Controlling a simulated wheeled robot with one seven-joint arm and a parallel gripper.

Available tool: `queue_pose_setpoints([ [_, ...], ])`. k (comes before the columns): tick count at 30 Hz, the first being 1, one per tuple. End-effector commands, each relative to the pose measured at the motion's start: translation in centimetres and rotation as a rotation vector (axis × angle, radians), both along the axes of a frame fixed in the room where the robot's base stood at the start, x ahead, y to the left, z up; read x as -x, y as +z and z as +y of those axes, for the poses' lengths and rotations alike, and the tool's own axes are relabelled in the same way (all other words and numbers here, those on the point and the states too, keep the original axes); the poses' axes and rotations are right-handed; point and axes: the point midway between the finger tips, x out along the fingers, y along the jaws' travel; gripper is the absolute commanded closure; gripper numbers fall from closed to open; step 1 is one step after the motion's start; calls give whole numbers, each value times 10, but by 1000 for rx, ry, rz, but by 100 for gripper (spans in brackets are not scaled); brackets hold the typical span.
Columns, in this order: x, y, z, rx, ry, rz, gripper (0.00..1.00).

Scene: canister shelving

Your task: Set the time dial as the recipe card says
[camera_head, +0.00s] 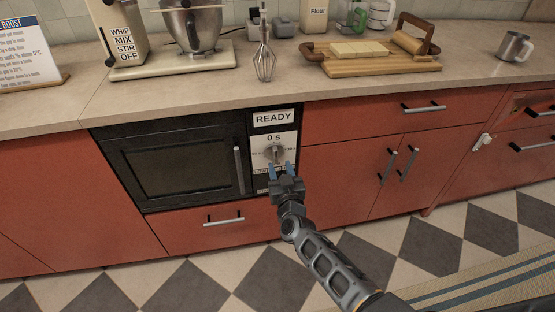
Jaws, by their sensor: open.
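The time dial (274,153) is a grey knob on the white control panel of the black built-in oven (178,165). A label above it reads "0 s", and a sign (273,118) over that reads "READY". My gripper (282,169) is open, with blue fingertips just below and in front of the dial. I cannot tell whether the fingers touch it. The recipe card (27,53) stands on the counter at the far left, cut off by the picture edge. Its title ends in "BOOST"; the smaller text is too small to read surely.
The oven door handle (239,170) sticks out just left of the panel. Drawer handles (424,108) stick out at the right. A stand mixer (122,42), a whisk (265,58) and a wooden board (372,62) are on the counter (275,92).

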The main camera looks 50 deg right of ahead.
Motion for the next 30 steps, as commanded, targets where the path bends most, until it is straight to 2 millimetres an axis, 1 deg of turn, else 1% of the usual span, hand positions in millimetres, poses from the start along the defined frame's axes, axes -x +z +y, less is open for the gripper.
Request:
queue_pose_setpoints([
  [1, -8, -1, -6, 0, -3, -4, 57],
  [3, -17, -1, -12, 0, -3, -4, 57],
  [6, -29, -1, -20, -1, -2, -3, 57],
  [10, -40, -1, -27, 0, -1, -2, 57],
  [15, -45, -1, -30, -2, 1, -1, 57],
  [21, -45, 0, -30, -1, 1, -1, 57],
  [23, -45, 0, -30, -1, 1, -1, 61],
  [30, -45, 0, -30, -1, 1, -1, 84],
])
